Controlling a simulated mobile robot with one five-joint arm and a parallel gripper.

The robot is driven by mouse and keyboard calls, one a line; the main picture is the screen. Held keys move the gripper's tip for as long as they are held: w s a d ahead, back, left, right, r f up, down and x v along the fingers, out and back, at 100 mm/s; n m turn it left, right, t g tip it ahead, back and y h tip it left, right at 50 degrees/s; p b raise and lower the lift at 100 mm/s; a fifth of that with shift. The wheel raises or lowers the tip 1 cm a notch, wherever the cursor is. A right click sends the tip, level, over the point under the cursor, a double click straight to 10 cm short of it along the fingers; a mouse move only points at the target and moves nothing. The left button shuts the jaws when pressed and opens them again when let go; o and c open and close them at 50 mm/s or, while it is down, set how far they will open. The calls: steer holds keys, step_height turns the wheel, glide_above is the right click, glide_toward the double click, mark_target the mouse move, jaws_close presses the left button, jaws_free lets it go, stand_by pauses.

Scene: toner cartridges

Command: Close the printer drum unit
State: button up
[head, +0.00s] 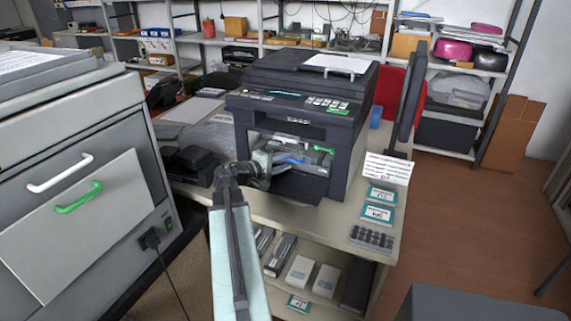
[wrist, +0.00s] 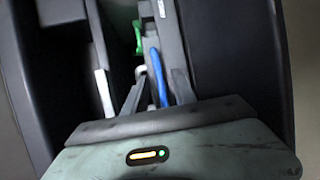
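The dark printer (head: 306,105) stands on the table with its front open. Inside it is the drum unit with a blue lever (head: 290,160) and a green lever (head: 324,150). My gripper (head: 272,166) reaches into the left part of the opening. In the wrist view its two fingers (wrist: 158,76) stand apart, one on each side of the blue lever (wrist: 155,66). I cannot tell whether they touch it. The green lever (wrist: 138,37) lies just beyond the fingers. The gripper body and arm hide part of the opening.
The table (head: 325,219) also carries a black device (head: 190,163) at left, cards and a keypad (head: 371,238) at right. A grey cabinet (head: 75,190) with white and green handles stands close on the left. Open floor lies to the right.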

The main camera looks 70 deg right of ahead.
steer(key=shift+s+d, duration=0.1)
steer(key=shift+d, duration=0.15)
jaws_close()
steer(key=shift+s, duration=0.1)
stand_by(1.2)
